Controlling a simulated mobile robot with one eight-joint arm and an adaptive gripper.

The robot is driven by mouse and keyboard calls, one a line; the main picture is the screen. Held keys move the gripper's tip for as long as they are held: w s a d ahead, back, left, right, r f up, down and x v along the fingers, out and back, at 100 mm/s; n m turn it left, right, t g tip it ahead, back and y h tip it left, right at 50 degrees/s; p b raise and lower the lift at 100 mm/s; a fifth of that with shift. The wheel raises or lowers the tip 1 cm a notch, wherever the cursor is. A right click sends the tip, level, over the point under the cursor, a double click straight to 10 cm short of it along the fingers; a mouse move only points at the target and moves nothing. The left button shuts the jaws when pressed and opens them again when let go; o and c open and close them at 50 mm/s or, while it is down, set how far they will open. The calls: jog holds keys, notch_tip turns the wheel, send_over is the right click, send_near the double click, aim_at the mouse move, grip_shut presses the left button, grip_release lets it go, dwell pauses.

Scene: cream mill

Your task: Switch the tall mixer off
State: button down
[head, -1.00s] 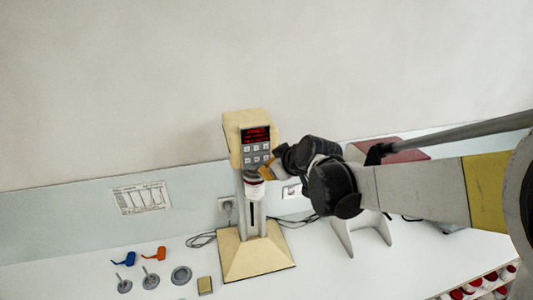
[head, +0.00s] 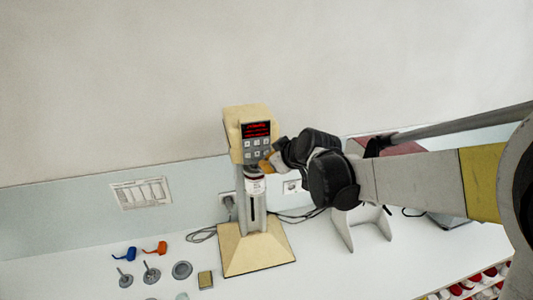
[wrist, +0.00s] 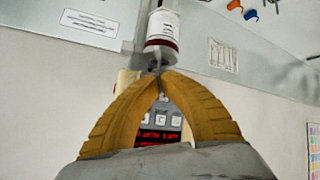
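The tall mixer (head: 232,140) is cream-coloured and stands upright on a wide sloped base (head: 262,252). Its head has a lit red display (head: 256,129) above a grey keypad (head: 257,148). A white jar with a dark red band (head: 255,186) sits under the head. My gripper (head: 265,166) is at the keypad's lower right edge, with its yellow fingers partly covering that corner. In the wrist view the fingertips (wrist: 162,77) meet with nothing seen between them. The keys (wrist: 160,120) and red display (wrist: 158,136) show behind the fingers. Contact with a key cannot be told.
Blue (head: 125,254) and orange (head: 156,248) clips, metal stirrers and a disc (head: 182,270) lie left of the base. A white stand (head: 362,228) is at the right under my arm. A rack of red-and-white jars (head: 465,285) is at lower right. Cables run behind the mixer.

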jog(key=shift+w, duration=0.2)
dwell(0.5)
jog(key=shift+w+a, duration=0.15)
jog(key=shift+w, duration=0.1)
jog(key=shift+w+b, duration=0.25)
jog(key=shift+b, duration=0.15)
dwell(0.4)
jog(key=shift+s, duration=0.7)
jog(key=shift+s+d+r, duration=0.1)
jog(key=shift+s+d, duration=0.2)
jog(key=shift+s, duration=0.5)
jog(key=shift+s+d+r, duration=0.1)
jog(key=shift+s+d, duration=0.15)
jog(key=shift+s, duration=0.55)
jog(key=shift+s+d, duration=0.3)
jog(key=shift+s, duration=0.5)
